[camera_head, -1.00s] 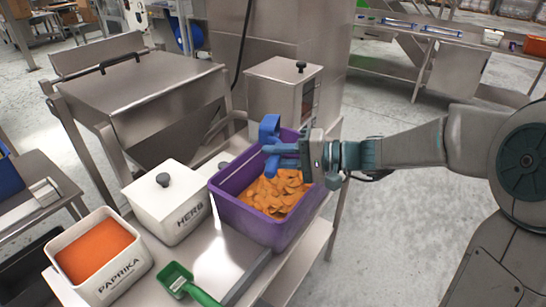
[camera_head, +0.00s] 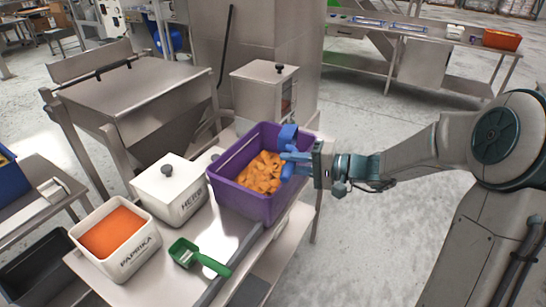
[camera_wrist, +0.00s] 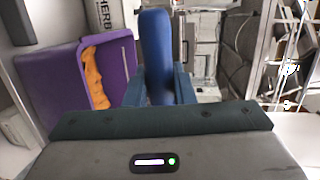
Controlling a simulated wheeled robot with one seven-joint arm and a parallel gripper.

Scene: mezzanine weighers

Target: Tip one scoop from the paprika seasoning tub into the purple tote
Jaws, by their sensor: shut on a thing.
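The white paprika tub (camera_head: 127,259) stands open at the front left of the bench, with orange-red powder (camera_head: 113,232) inside. The purple tote (camera_head: 246,202) stands on the bench to its right and holds orange chip-like pieces (camera_head: 262,173). My gripper (camera_head: 298,162) is at the tote's right rim, shut on a blue scoop-like tool (camera_head: 288,134). In the wrist view the blue tool (camera_wrist: 157,45) stands upright between the fingers, with the tote (camera_wrist: 62,85) to the left. Whether the tool holds any powder cannot be seen.
A lidded white herb tub (camera_head: 185,203) stands between the paprika tub and the tote. A green scoop (camera_head: 187,254) lies on the bench in front. A steel lidded box (camera_head: 262,92) stands behind the tote. Open floor (camera_head: 375,250) lies right of the bench.

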